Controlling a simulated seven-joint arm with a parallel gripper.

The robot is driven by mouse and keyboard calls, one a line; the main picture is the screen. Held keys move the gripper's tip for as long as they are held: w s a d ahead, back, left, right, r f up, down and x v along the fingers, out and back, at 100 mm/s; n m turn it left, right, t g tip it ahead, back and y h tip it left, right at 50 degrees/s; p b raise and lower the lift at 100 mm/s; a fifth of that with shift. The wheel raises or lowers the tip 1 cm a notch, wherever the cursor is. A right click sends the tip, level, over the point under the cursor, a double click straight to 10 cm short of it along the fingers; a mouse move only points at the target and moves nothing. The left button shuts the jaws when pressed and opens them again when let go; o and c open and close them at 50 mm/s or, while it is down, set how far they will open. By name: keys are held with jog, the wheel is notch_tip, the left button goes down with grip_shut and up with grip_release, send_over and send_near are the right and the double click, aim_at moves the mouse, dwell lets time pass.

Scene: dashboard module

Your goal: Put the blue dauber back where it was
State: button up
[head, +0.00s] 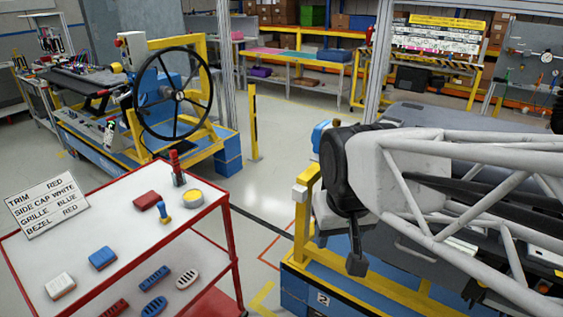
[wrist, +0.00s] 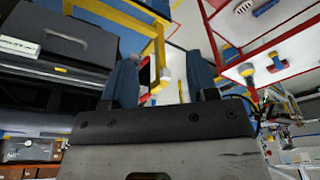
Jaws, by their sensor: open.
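The blue dauber (head: 165,217), with a yellow part, is on the white-topped cart (head: 120,225), beside the round yellow pad tin (head: 191,197). In the wrist view the dauber (wrist: 277,65) shows at the right, near the tin (wrist: 247,70). A red upright piece (head: 174,158) in a grey holder (head: 179,180) stands at the cart's back corner. My gripper (head: 357,262) hangs in front of the dashboard module, well right of the cart. Its two blue fingers (wrist: 163,85) are apart in the wrist view.
A red block (head: 147,200), blue block (head: 102,257) and white block (head: 60,286) lie on the cart by a sign (head: 47,203). The yellow module stand (head: 345,275) is at the right; open floor lies between.

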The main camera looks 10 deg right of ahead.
jog(key=s, duration=0.1)
jog(key=s+d+f, duration=0.1)
jog(key=s, duration=0.1)
jog(key=shift+s+d+f, duration=0.15)
jog(key=shift+s+f, duration=0.05)
jog(key=shift+s, duration=0.1)
